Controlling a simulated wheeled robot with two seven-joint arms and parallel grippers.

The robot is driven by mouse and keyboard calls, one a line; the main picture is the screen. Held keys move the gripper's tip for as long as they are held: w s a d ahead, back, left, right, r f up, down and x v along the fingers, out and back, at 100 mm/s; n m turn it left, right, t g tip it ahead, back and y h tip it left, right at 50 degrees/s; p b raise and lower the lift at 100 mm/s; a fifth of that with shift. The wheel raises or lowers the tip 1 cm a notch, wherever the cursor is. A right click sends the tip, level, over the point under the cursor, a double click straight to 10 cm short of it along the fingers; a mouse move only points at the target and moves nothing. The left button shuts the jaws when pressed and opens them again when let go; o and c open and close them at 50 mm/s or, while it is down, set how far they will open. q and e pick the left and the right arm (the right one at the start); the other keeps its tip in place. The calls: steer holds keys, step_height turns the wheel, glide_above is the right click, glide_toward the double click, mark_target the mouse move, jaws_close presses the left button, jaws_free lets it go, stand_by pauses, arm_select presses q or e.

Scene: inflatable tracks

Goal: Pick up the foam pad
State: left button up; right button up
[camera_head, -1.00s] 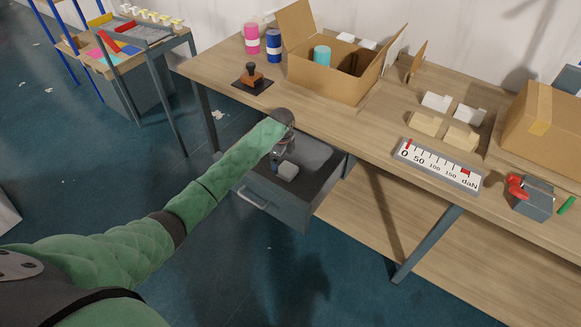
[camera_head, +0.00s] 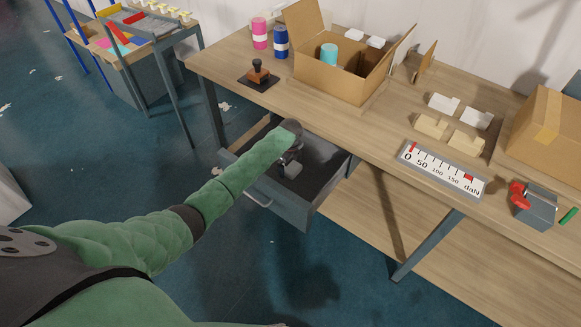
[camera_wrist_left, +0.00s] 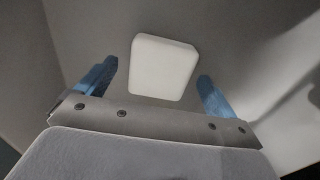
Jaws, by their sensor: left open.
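The foam pad (camera_head: 292,170) is a small white block with rounded corners. It lies in the open grey drawer (camera_head: 314,204) under the workbench. In the left wrist view the pad (camera_wrist_left: 162,66) lies between and slightly beyond the two blue fingers, with a gap on each side. The left gripper is open and holds nothing. My right gripper is not in view.
The wooden bench top (camera_head: 378,130) overhangs the drawer. On it are an open cardboard box (camera_head: 340,80), a stamp (camera_head: 258,72), several small pale blocks and a scale plate (camera_head: 443,171). The floor (camera_head: 330,270) in front of the drawer is clear.

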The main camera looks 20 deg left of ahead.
arm_select(q)
steer(key=shift+f, duration=0.6)
steer(key=c, duration=1)
steer(key=shift+r, duration=0.1)
steer(key=shift+c, duration=0.2)
